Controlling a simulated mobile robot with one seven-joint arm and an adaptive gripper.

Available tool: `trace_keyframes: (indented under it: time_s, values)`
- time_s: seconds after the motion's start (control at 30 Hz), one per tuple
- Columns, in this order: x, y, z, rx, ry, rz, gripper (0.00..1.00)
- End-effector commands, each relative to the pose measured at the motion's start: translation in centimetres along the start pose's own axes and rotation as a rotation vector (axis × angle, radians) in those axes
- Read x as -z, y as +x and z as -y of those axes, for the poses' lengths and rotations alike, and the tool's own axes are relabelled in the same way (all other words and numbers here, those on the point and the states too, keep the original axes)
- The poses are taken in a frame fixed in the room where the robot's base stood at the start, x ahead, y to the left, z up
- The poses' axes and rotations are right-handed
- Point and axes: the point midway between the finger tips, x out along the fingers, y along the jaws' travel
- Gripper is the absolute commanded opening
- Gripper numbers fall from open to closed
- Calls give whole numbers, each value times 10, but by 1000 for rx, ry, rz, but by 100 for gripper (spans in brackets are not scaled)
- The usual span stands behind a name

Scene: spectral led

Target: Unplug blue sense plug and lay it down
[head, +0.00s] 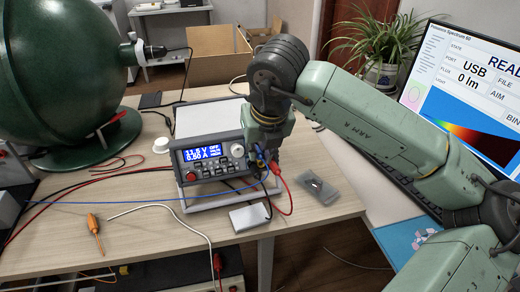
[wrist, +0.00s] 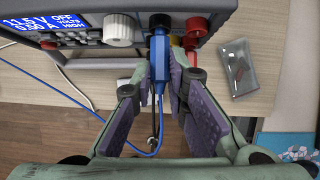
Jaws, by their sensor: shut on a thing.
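The blue sense plug (wrist: 158,60) points at the front panel of the power supply (head: 208,160), at its lower right. My gripper (wrist: 162,84) is shut on the blue plug, with a purple-padded finger on each side. In the head view my gripper (head: 262,160) is at the supply's right front corner and mostly hides the plug. A red plug (wrist: 192,40) is just right of the blue one.
A clear bag (head: 317,187) lies right of the supply, and a white box (head: 249,217) in front of it. An orange screwdriver (head: 95,228) and loose cables lie on the left of the table (head: 155,255). A monitor (head: 470,80) stands right.

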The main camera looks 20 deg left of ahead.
Motion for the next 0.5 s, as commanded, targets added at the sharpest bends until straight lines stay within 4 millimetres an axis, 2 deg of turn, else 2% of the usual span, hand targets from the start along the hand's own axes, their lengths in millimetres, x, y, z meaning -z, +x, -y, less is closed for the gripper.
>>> trace_keyframes:
  time_s: [0.5]
  values:
    - [6, -4, 0, -1, 1, 0, 0]
